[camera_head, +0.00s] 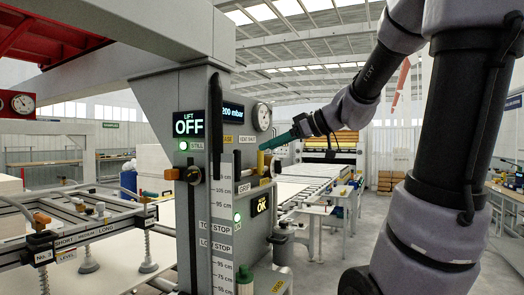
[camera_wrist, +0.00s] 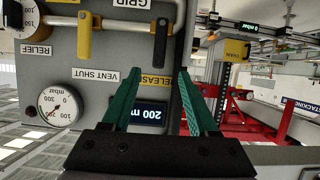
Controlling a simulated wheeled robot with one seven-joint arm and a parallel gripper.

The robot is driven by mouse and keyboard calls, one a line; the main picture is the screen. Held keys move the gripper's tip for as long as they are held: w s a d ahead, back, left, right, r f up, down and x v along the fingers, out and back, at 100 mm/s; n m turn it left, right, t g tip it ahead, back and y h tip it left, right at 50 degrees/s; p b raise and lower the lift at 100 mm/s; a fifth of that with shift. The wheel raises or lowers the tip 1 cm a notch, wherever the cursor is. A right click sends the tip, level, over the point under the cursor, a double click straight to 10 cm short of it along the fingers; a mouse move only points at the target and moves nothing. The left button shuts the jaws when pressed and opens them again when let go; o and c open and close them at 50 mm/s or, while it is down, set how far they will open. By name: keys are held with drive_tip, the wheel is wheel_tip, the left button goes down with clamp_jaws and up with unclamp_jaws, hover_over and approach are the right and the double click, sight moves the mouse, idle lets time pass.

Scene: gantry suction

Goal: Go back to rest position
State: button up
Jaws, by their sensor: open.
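My gripper (camera_head: 268,146) has teal fingers and is at the right side of the grey control column (camera_head: 215,222) in the head view. In the wrist view my gripper (camera_wrist: 157,72) is open, its two fingers apart with nothing held between them. A black handle (camera_wrist: 162,42) shows just beyond the gap, and a yellow handle (camera_wrist: 84,36) is to its left. Whether a fingertip touches the panel cannot be told. The lift display (camera_head: 188,124) reads OFF, and a pressure display (camera_wrist: 150,113) shows 200.
Round gauges (camera_wrist: 61,104) sit on the column's side. A rail frame with suction cups (camera_head: 88,264) is at the left. A red structure (camera_wrist: 240,112) shows in the wrist view. A roller conveyor (camera_head: 312,178) and work tables stand behind. Open floor shows at the right.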

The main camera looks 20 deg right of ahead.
drive_tip(key=shift+s+d, duration=0.1)
idle(0.4)
drive_tip(key=s+f+m+g+h, duration=0.2)
drive_tip(key=s+f+m+h, duration=0.5)
drive_tip(key=s+m, duration=0.6)
drive_tip(key=shift+s+d+f+h, duration=0.3)
drive_tip(key=shift+s+d+f, duration=0.1)
drive_tip(key=shift+f, duration=0.3)
